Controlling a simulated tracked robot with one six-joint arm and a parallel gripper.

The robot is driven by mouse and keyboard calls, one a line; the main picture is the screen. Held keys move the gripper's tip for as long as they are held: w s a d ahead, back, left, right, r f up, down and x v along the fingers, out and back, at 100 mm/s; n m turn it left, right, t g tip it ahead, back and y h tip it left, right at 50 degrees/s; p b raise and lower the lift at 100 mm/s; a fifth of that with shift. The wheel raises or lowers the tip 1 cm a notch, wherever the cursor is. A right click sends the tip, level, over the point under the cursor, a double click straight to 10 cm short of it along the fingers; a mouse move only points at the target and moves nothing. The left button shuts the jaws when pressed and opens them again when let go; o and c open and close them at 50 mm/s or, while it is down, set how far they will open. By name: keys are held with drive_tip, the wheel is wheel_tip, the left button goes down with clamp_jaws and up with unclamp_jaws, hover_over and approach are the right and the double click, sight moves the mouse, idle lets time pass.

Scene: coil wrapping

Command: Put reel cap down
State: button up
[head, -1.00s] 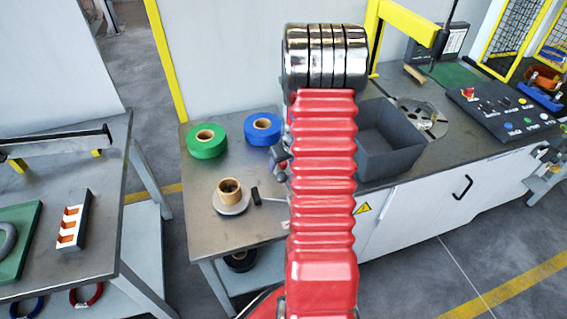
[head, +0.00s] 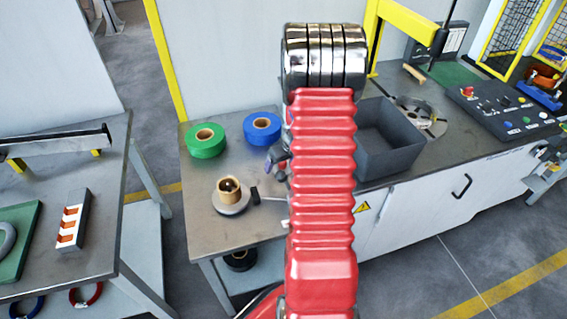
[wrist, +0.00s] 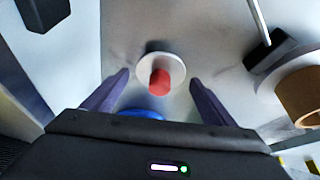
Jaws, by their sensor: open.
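The reel cap (wrist: 148,61), a pale round disc with a red knob (wrist: 160,83), shows in the wrist view against the grey tabletop. It appears to rest there, with a soft shadow beside it. My gripper (wrist: 159,76) is open, with one dark finger to each side of the knob and a gap on both sides. In the head view, only part of my gripper (head: 272,164) shows at the left edge of my red arm. The cap is hidden in that view.
A tape core on a grey disc (head: 231,205) and a black-handled tool (head: 254,195) stand left of my gripper. Green (head: 205,141) and blue (head: 262,129) reels lie behind. A dark open bin (head: 390,155) stands right of my arm. The table's front left is clear.

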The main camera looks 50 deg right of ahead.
drive_tip(key=v, duration=1.2)
drive_tip(key=shift+w+r, duration=0.1)
idle(0.7)
drive_tip(key=a+r+n, duration=0.1)
drive_tip(key=a+r, duration=0.3)
drive_tip(key=a, duration=0.3)
drive_tip(key=a+r+y, duration=0.1)
drive_tip(key=a+r, duration=0.4)
drive_tip(key=a, duration=0.3)
drive_tip(key=a+r+n, duration=0.1)
drive_tip(key=a+r, duration=0.3)
drive_tip(key=a, duration=0.3)
drive_tip(key=s+a+r, duration=0.3)
drive_tip(key=s+a, duration=0.3)
drive_tip(key=a, duration=0.1)
drive_tip(key=s+a+r+n+t, duration=0.1)
drive_tip(key=s+a+r, duration=0.1)
drive_tip(key=s+a, duration=0.4)
drive_tip(key=a, duration=0.2)
drive_tip(key=shift+a+r, duration=0.3)
drive_tip(key=shift+r, duration=0.1)
